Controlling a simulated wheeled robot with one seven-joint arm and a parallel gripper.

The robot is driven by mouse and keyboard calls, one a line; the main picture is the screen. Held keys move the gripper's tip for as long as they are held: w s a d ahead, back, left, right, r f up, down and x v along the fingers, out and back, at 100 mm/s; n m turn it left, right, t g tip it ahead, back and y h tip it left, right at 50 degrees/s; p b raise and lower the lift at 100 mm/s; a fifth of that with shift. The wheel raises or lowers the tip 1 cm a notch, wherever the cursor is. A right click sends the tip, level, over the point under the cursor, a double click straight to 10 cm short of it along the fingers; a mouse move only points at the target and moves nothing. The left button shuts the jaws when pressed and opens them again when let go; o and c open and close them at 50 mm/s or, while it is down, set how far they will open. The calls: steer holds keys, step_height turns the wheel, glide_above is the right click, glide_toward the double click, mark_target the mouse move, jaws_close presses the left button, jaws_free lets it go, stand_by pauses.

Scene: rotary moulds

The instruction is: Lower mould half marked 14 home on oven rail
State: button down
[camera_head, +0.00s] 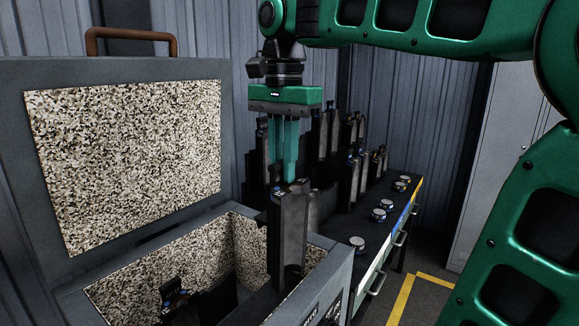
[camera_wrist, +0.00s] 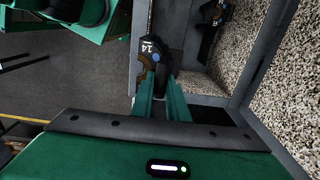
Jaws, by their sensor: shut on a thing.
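My gripper (camera_head: 290,181) points straight down and is shut on the top end of a tall dark-grey mould half (camera_head: 288,240), held upright at the oven's front right corner. In the wrist view the fingers (camera_wrist: 166,88) meet the mould half's top, which shows a white "14" (camera_wrist: 147,49) and a blue dot. The oven (camera_head: 330,258) is a grey box with speckled lining and its lid (camera_head: 48,85) open. Another dark piece (camera_head: 172,297) with blue on top stands inside it. The held mould half's lower end and the rail under it cannot be made out.
Behind the oven, a dark bench (camera_head: 338,222) bears several upright mould halves (camera_head: 326,135) and round metal pieces (camera_head: 379,215). Drawer handles jut from its right side. Floor with a yellow line (camera_head: 402,298) is clear at the right.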

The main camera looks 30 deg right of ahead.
steer(key=w+a, duration=0.4)
steer(key=w, duration=0.6)
steer(key=w+a, duration=0.4)
steer(key=w, duration=0.6)
steer(key=shift+a+r, duration=0.15)
steer(key=shift+a, duration=0.05)
stand_by(1.9)
steer(key=shift+w, duration=0.15)
stand_by(0.4)
